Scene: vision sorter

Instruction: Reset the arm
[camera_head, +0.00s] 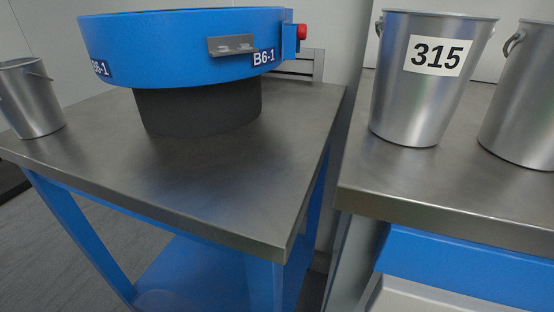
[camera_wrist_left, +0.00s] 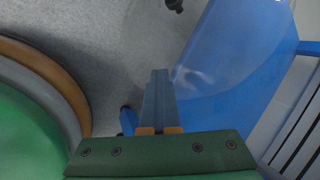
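My left gripper (camera_wrist_left: 160,74) shows in the left wrist view. Its two grey fingers lie together with nothing between them. It hangs over the grey floor (camera_wrist_left: 85,25), beside a large blue panel (camera_wrist_left: 235,60). Neither arm nor gripper shows in the head view, and my right gripper is in no view.
In the head view, a blue round machine (camera_head: 180,50) labelled B6-1 stands on a steel-topped table (camera_head: 190,185). A metal bucket (camera_head: 32,100) stands at its left. On the right-hand bench (camera_head: 440,190) stand a bucket marked 315 (camera_head: 420,105) and another bucket (camera_head: 525,100).

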